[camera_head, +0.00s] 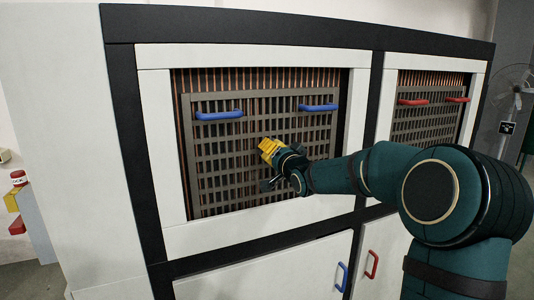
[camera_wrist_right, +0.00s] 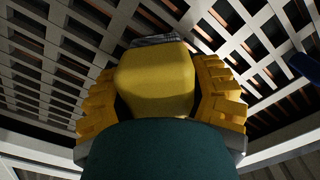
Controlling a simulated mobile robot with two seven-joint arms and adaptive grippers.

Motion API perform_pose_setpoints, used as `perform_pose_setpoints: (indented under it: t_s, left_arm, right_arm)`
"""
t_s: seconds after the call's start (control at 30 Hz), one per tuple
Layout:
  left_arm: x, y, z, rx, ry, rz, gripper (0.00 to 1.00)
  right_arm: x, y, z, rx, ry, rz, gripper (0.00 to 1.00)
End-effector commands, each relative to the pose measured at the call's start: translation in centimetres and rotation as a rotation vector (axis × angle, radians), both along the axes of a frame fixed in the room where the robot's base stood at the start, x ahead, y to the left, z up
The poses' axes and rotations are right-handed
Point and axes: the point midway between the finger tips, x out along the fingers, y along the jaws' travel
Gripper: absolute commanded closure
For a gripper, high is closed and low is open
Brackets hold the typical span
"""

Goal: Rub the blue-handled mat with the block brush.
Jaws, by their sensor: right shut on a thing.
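The blue-handled mat is a grey slatted grid (camera_head: 207,150) set upright in a white-framed opening, with a blue handle (camera_head: 219,115) at upper left and another (camera_head: 318,107) at upper right. Grey bristles (camera_wrist_right: 157,41) show at the brush's far end, close to the grid (camera_wrist_right: 240,40). I cannot tell whether they touch it. My left gripper is out of view.
A second grid (camera_head: 430,125) with red handles (camera_head: 412,102) is in the right-hand opening. Cabinet doors below have a blue pull (camera_head: 341,276) and a red pull (camera_head: 371,264). The white frame (camera_head: 160,150) borders the opening. A fan (camera_head: 513,85) stands at far right.

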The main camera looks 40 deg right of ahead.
Motion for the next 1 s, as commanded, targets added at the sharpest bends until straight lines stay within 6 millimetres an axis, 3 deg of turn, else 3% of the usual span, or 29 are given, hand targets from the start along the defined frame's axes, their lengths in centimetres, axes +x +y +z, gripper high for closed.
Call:
perform_pose_setpoints:
  t_s: [0.8, 1.0]
  left_arm:
    - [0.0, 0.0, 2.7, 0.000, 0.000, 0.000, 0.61]
    - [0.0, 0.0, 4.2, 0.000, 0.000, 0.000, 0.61]
  right_arm:
    - [-1.0, -3.9, 0.1, 0.000, -0.001, 0.000, 0.75]
    - [-1.2, -5.4, 0.2, 0.000, 0.001, -0.001, 0.75]
